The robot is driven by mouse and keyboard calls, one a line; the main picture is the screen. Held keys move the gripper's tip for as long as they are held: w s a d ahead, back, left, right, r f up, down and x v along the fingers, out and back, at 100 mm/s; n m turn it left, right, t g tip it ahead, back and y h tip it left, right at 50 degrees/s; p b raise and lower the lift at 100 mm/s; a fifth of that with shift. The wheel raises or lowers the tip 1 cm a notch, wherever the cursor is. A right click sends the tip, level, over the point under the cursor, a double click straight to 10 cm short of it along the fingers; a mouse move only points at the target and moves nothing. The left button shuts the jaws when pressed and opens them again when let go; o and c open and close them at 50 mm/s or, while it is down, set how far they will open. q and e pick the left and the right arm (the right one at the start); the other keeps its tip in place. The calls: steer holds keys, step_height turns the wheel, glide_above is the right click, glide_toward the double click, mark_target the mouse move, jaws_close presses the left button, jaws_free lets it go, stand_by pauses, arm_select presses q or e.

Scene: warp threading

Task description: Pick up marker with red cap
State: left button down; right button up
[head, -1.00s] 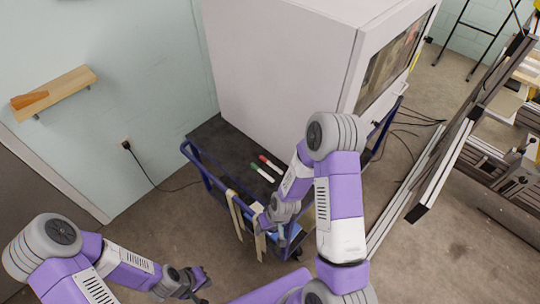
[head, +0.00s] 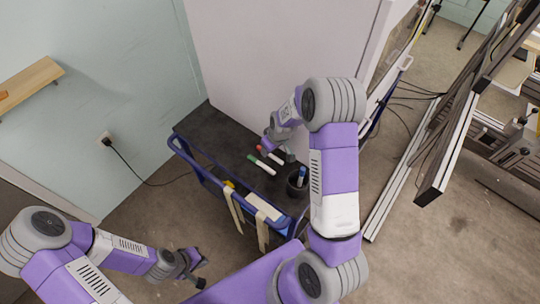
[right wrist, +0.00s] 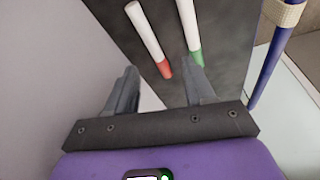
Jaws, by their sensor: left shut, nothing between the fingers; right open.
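The marker with the red cap (head: 270,155) lies on the dark cart top (head: 215,130). It also shows in the right wrist view (right wrist: 147,32), its red cap end toward my gripper. A green-capped marker (head: 262,165) lies beside it, also in the right wrist view (right wrist: 188,28). My right gripper (head: 280,149) is over the cart at the red-capped marker. In the right wrist view its fingers (right wrist: 160,82) are apart, with the red cap just ahead of the gap and nothing held. My left gripper (head: 196,270) is shut and empty, low at the left, away from the cart.
A black cup (head: 297,183) holding a blue marker stands on the cart near my right arm. A large white cabinet (head: 275,60) rises behind the markers. The cart's blue rail (head: 195,165) and hanging straps (head: 237,208) edge the front. A wooden shelf (head: 30,80) is on the wall.

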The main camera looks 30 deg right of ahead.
mark_target(271, 155)
steer(key=x, duration=0.3)
steer(key=b+x, duration=0.1)
steer(key=shift+s+d+f, duration=0.25)
steer(key=shift+d+f, duration=0.15)
steer(key=shift+w+f, duration=0.15)
steer(key=shift+f, duration=0.15)
jaws_close()
